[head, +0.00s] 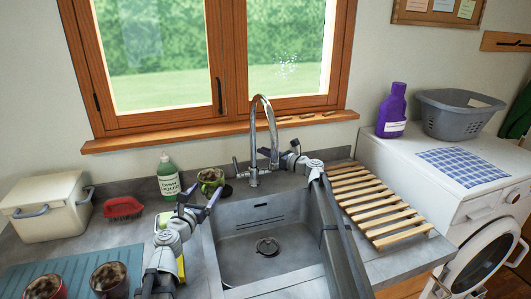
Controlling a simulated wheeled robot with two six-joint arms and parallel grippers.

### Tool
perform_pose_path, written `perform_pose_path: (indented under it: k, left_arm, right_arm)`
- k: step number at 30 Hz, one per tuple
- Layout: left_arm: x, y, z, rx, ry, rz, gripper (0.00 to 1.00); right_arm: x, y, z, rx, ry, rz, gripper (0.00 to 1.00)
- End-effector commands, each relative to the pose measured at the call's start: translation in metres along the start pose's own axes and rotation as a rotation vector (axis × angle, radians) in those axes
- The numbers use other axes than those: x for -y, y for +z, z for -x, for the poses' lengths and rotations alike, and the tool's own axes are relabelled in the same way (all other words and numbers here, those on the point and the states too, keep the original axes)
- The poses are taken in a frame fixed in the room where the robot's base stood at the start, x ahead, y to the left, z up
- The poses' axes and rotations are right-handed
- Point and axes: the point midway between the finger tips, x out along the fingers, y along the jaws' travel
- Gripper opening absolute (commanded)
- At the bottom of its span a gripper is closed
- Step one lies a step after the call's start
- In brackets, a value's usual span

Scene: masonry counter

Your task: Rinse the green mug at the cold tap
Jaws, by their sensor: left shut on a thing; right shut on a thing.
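The green mug (210,175) is at the back left corner of the sink (225,262), left of the tap, its brown inside showing. My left gripper (203,195) is at the near side of the mug and appears shut on it; the exact contact is hard to see. The chrome tap (254,150) has a tall curved spout over the sink and a lever on its left (236,165). My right gripper (284,156) is at the right side of the tap, shut on what appears to be the right lever, which it mostly hides. No water stream is visible.
A green soap bottle (168,180), red brush (123,208) and cream bin (50,207) stand left. Two reddish mugs (109,279) are on a blue mat (75,267). A wooden rack (372,205) lies right of the sink. My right arm crosses the sink's right side.

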Motion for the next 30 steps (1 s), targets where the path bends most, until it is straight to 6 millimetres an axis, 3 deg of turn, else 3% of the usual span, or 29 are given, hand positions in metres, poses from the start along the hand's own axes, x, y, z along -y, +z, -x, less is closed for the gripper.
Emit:
perform_pose_path:
  k: [12, 25, 26, 30]
  left_arm:
    - [0.000, -0.044, 0.000, 0.000, 0.000, 0.000, 0.02]
    - [0.000, -0.047, 0.000, 0.000, 0.000, 0.000, 0.02]
    - [0.000, -0.047, 0.000, 0.000, 0.000, 0.000, 0.02]
    - [0.000, -0.047, 0.000, 0.000, 0.000, 0.000, 0.02]
  right_arm:
    - [-0.010, -0.003, 0.016, 0.195, 0.018, 0.130, 0.00]
    - [-0.013, 0.003, 0.019, 0.233, 0.022, 0.159, 0.00]
    - [-0.013, 0.003, 0.019, 0.233, 0.022, 0.159, 0.18]
    - [-0.013, 0.003, 0.019, 0.233, 0.022, 0.159, 0.34]
